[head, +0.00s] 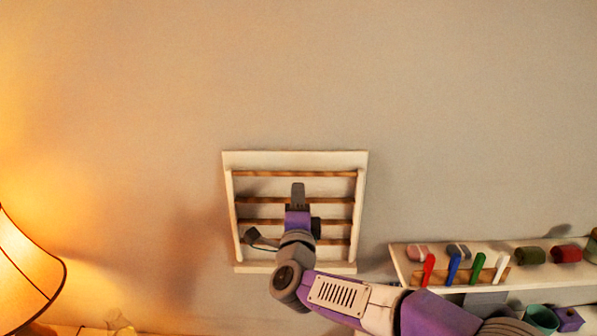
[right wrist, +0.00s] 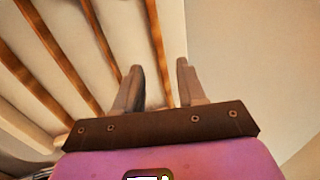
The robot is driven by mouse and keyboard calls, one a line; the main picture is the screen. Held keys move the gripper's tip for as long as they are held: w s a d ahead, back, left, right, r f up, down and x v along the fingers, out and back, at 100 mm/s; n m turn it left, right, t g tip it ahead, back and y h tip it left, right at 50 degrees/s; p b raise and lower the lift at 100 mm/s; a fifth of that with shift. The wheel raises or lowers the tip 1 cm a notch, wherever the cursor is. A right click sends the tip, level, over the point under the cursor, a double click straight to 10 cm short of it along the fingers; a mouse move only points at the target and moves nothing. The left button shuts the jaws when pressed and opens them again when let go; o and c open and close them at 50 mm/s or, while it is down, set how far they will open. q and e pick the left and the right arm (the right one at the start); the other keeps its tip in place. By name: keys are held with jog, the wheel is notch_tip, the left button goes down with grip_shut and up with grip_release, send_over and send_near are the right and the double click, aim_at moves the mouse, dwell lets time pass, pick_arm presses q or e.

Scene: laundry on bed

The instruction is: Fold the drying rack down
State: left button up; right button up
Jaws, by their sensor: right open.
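The drying rack (head: 295,160) is a cream frame with several brown wooden bars, standing upright against the wall. My right gripper (head: 298,190) is in front of its middle and covers part of the bars. In the right wrist view the two grey fingers (right wrist: 159,82) are apart, with nothing clearly held between them. The rack's bars (right wrist: 102,45) show behind and to the left of the fingers there. I cannot tell whether a finger touches a bar. My left gripper is not in view.
A cream shelf (head: 400,265) at right bears rolled cloths (head: 567,253) and coloured pegs (head: 452,266). A teal cup (head: 541,318) stands below it. A lit lamp (head: 25,270) is at far left. A small dark grey object (head: 252,237) shows at the rack's lower left.

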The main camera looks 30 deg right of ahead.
aim_at(298, 176)
jog(key=p+x, duration=0.1)
jog(key=x, duration=0.6)
jog(key=shift+w+d+p, duration=0.1)
jog(key=shift+w+p, duration=0.05)
jog(key=shift+p, duration=0.25)
grip_shut()
